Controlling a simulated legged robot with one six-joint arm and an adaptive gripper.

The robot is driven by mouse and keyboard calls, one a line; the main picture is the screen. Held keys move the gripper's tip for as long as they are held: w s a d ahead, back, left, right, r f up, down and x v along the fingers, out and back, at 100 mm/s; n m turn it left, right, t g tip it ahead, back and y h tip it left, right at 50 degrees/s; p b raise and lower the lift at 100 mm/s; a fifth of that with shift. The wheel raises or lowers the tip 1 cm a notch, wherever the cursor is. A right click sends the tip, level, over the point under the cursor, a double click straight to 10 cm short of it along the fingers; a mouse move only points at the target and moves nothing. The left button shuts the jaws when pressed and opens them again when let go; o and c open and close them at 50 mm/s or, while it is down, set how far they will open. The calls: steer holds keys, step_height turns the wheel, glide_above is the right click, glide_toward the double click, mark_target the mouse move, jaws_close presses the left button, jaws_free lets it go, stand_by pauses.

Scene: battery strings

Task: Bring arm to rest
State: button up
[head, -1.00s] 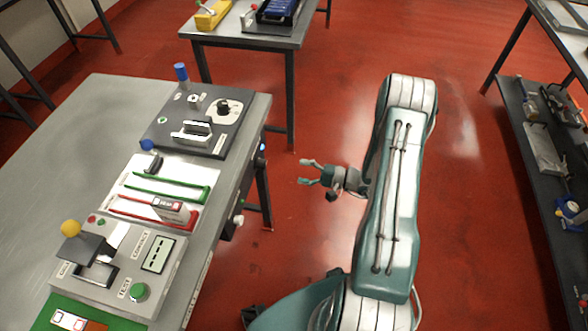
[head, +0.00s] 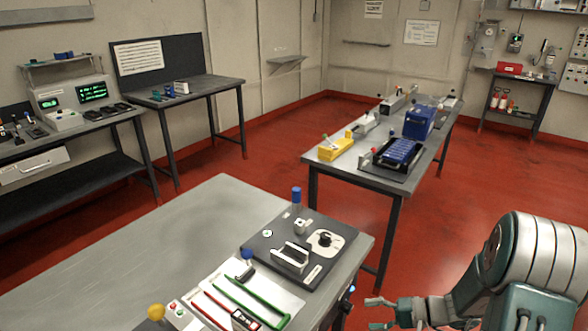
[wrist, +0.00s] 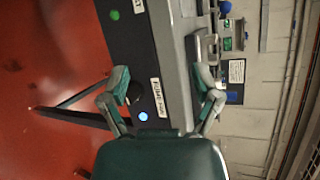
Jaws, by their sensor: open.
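My gripper (head: 378,313) shows at the bottom of the head view, to the right of the near workbench (head: 180,222), with its fingers pointing left toward the bench edge. My teal and white arm fills the lower right corner. In the wrist view my gripper (wrist: 162,88) is open, with its two fingers spread wide and nothing between them. Beyond the fingers are the bench's dark side panel, with a lit blue button (wrist: 143,116) and a green button (wrist: 114,15).
The near bench bears a dark fixture panel (head: 262,246), red and green strips (head: 250,300) and a yellow knob (head: 156,312). A second table (head: 378,180) with a blue box (head: 419,123) stands beyond. Open red floor (head: 490,170) lies to its right.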

steer(key=s+a+r+n+t+h, duration=0.2)
steer(key=s+r+n+h, duration=0.3)
steer(key=s+r+h, duration=0.9)
steer(key=s+a+r, duration=0.1)
steer(key=s+r, duration=0.3)
steer(key=r, duration=0.3)
steer(key=shift+a+n+t, duration=0.15)
steer(key=shift+n+t, duration=0.15)
steer(key=shift+t, duration=0.1)
